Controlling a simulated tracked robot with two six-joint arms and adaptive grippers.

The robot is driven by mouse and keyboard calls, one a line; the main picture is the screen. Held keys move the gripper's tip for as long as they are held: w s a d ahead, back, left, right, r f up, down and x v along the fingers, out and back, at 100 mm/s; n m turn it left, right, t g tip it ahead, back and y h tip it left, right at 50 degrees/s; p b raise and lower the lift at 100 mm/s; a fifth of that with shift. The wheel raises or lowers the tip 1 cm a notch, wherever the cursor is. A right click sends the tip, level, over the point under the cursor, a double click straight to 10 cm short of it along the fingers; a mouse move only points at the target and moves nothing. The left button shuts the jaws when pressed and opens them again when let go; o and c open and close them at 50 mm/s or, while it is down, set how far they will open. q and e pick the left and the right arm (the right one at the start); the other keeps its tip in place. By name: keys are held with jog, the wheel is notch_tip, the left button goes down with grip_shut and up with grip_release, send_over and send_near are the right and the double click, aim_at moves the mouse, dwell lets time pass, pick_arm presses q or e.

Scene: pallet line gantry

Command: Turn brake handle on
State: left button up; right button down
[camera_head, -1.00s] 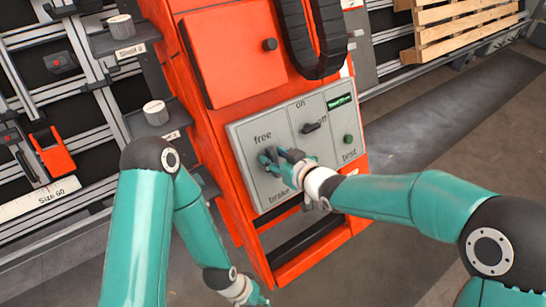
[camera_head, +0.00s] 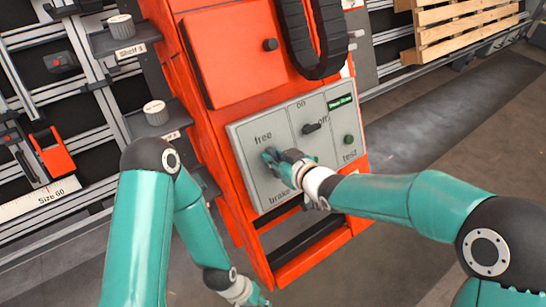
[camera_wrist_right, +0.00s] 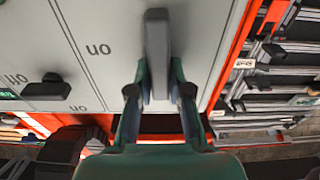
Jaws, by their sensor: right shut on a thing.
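The brake handle is a dark grey bar on the grey control panel (camera_head: 290,195), between the labels "free" above and "brake" below. In the right wrist view the handle (camera_wrist_right: 157,45) stands upright between my fingers. My right gripper (camera_head: 269,158) reaches it from the right and hides most of it in the head view. In the right wrist view the right gripper (camera_wrist_right: 160,85) is shut on the handle, a finger on each side. My left gripper (camera_head: 252,297) hangs at the bottom edge, away from the panel and partly cut off; its jaw state is unclear.
The panel also has an on/off switch (camera_head: 312,128), a green test button (camera_head: 348,139) and a small green display (camera_head: 340,102). The panel is on an orange cabinet (camera_head: 238,62). Shelves with knobs (camera_head: 155,112) stand left; wooden pallets (camera_head: 460,30) lie back right.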

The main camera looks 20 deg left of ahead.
jog(key=shift+d+f, duration=0.1)
jog(key=n+b, duration=0.1)
jog(key=n, duration=0.2)
jog(key=shift+s+b, duration=0.1)
jog(key=shift+b, duration=0.25)
jog(key=n, duration=0.1)
jog(key=n+b, duration=0.1)
jog(key=n, duration=0.2)
jog(key=shift+s+f+n+g, duration=0.2)
jog(key=shift+s+n+g, duration=0.1)
jog(key=shift+n+g, duration=0.1)
jog(key=n, duration=0.3)
jog(key=n+b, duration=0.1)
jog(key=n, duration=0.1)
jog(key=shift+s+f+n, duration=0.25)
jog(key=shift+f+n, duration=0.05)
jog(key=n, duration=0.4)
jog(key=shift+s+f+n+g+b, duration=0.15)
jog(key=shift+f+n+g+b, duration=0.15)
jog(key=shift+n+g+b, duration=0.1)
jog(key=c, duration=1.1)
grip_release()
jog(key=shift+s, duration=0.1)
jog(key=shift+r, duration=0.1)
